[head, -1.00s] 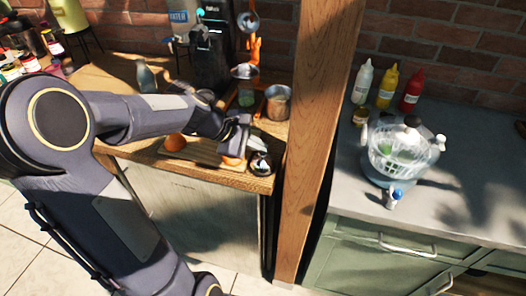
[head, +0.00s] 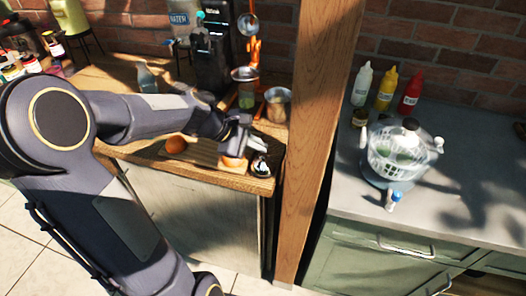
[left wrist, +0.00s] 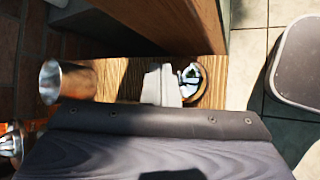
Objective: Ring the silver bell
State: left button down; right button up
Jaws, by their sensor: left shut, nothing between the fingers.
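The silver bell (head: 260,168) stands at the right front corner of the wooden counter, a small shiny dome. It also shows in the left wrist view (left wrist: 191,80), just right of the grey fingers. My left gripper (head: 243,147) is shut and empty, beside the bell on its left and slightly above. The fingers are very close to the bell in both views; I cannot tell whether they touch it. My right gripper is not in view.
An orange (head: 176,144) and a partly hidden orange piece (head: 232,162) lie on a cutting board left of the bell. A metal cup (head: 277,104) stands behind it; it also shows in the left wrist view (left wrist: 68,82). A wooden post (head: 322,130) rises to the right.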

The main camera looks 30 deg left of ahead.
pick_arm(q)
notch_tip(320, 180, up, 6)
jog(key=p, duration=0.5)
jog(key=shift+p, duration=0.3)
dwell(0.6)
jog(key=s+d+m+y, duration=0.1)
jog(key=s+d+m, duration=0.3)
jog(key=s+m, duration=0.4)
jog(key=s+d+m+g+y, duration=0.1)
jog(key=s+d+m, duration=0.3)
jog(key=s+m, duration=0.5)
jog(key=s, duration=0.4)
jog(key=shift+s+r, duration=0.15)
jog(key=shift+r, duration=0.2)
jog(key=shift+d, duration=0.1)
